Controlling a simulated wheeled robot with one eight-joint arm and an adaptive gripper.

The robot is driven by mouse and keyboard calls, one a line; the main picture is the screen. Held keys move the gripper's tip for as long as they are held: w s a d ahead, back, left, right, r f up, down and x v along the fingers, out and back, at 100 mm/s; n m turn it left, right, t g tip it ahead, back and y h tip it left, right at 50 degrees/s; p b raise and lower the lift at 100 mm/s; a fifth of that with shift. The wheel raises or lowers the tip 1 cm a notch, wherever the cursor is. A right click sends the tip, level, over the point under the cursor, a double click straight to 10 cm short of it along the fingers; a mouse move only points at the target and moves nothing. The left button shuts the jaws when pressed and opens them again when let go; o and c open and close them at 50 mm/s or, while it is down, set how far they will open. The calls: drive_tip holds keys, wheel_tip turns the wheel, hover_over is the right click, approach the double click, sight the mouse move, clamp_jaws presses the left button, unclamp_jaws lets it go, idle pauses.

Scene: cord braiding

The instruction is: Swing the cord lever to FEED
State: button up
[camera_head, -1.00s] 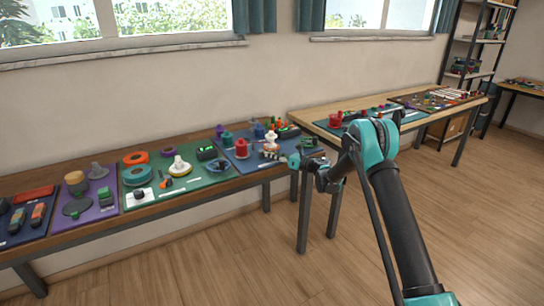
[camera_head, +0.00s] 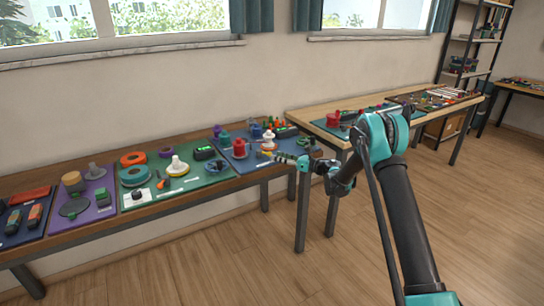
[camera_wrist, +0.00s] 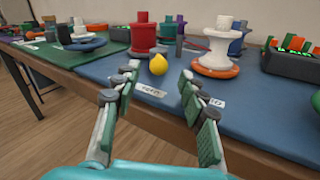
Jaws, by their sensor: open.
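A yellow rounded knob (camera_wrist: 158,64), which looks like the end of the cord lever, shows over the blue mat (camera_wrist: 270,98) in the wrist view. The lever's arm is not clearly visible. My gripper (camera_wrist: 158,78) is open, with its two green-padded fingers spread left and right of the knob in the picture; contact does not show. In the head view my gripper (camera_head: 272,155) reaches in over the front part of the blue mat. A white label (camera_wrist: 149,90) lies below the knob; its word is too small to read surely. Another label (camera_wrist: 212,102) is partly hidden by the right finger.
A red spool (camera_wrist: 143,38) stands behind the knob, and a white spool on an orange ring (camera_wrist: 216,52) stands to its right. A dark box with orange and green pieces (camera_wrist: 292,62) is at the far right. The mat's front is mostly clear.

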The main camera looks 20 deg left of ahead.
drive_tip(key=s+d, duration=0.1)
drive_tip(key=d, duration=0.5)
drive_tip(key=shift+d, duration=0.3)
drive_tip(key=shift+s, duration=0.1)
drive_tip(key=shift+r, duration=0.1)
